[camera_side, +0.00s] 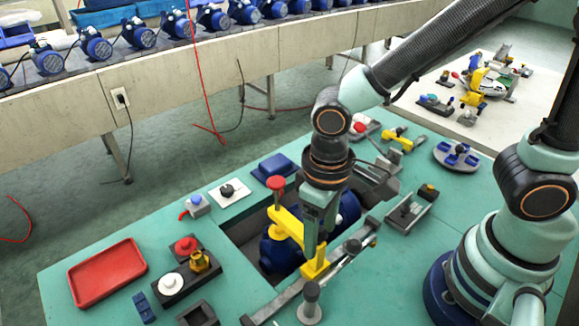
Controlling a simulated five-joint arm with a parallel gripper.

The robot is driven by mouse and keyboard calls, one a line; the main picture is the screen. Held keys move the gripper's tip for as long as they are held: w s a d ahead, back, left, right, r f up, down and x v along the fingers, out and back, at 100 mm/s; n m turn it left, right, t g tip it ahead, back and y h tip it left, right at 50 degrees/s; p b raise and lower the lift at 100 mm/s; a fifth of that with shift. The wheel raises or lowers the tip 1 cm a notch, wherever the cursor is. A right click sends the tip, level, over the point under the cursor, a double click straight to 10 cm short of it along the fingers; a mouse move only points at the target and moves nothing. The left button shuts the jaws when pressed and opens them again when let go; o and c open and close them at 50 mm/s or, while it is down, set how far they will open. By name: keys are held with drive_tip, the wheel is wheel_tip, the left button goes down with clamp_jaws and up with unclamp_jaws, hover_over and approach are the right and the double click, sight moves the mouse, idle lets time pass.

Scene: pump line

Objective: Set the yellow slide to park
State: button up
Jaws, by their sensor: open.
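The yellow slide (316,271) is a yellow block on a grey diagonal rail (284,297), which runs from the lower middle up to the right. It sits around the middle of the rail. My gripper (313,250) points down, with its fingertips right at the slide's upper part. The fingers overlap in this view, so the gap between them and any contact with the slide are hard to make out. The gripper is open. No park marking is legible along the rail.
A yellow clamp with a red knob (276,183) stands close left of my gripper. A blue pump (279,252) lies in the recess beneath. A red tray (108,273) and a button box (185,279) are at left.

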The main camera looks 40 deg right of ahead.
clamp_jaws()
drive_tip(key=shift+r, duration=0.1)
idle(1.2)
